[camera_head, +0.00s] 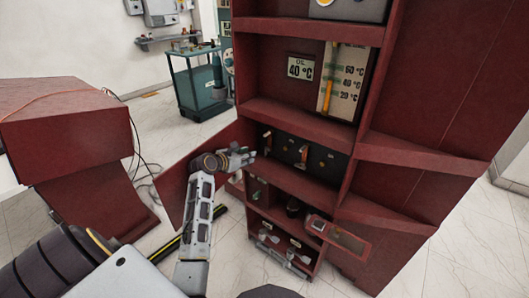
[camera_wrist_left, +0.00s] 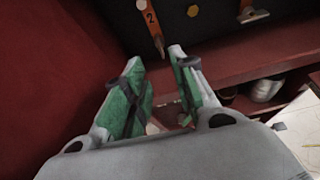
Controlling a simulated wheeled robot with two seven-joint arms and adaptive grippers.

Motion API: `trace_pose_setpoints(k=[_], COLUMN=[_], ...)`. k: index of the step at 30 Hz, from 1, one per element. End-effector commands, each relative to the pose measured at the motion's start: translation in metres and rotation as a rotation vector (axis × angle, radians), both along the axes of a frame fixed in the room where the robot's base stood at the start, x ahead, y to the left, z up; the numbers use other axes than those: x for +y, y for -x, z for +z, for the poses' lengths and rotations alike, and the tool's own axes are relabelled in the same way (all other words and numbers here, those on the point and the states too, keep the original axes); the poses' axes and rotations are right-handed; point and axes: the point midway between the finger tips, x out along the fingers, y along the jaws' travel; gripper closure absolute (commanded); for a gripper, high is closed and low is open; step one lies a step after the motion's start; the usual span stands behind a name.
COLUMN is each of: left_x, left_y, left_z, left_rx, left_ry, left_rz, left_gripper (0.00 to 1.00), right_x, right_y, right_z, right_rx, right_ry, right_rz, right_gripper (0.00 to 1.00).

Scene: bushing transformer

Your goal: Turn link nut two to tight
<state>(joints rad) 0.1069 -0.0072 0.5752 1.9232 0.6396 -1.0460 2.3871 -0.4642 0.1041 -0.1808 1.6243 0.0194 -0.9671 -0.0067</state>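An orange link marked 2 (camera_wrist_left: 150,22) hangs on a dark panel (camera_wrist_left: 105,14) at the top of the left wrist view. Its narrow lower end shows just beyond and between the fingertips of my left gripper (camera_wrist_left: 157,60). The two green-padded fingers stand apart with nothing between them. A nut on link two cannot be made out clearly. My right gripper is out of view.
A red shelf edge (camera_wrist_left: 245,68) runs below the panel. Lower shelves, a small protruding plate (camera_head: 338,236) and an open red door (camera_head: 185,180) surround the arm.

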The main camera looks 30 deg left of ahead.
Motion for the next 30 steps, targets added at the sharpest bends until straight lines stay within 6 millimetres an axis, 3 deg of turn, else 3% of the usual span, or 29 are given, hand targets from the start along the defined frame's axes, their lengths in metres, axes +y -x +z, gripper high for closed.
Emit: trace_pose_setpoints(k=[11,30], left_x=[-0.002,-0.004], left_y=[-0.025,-0.081], left_z=[-0.011,-0.034], left_rx=[0.000,-0.001], left_ry=[-0.001,0.000], left_rz=[-0.001,0.001], left_gripper=[0.73,0.73], right_x=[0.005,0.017], right_y=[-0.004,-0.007], right_z=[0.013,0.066], right_rx=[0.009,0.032], right_ry=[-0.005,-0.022], right_rz=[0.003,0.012], right_gripper=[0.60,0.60])
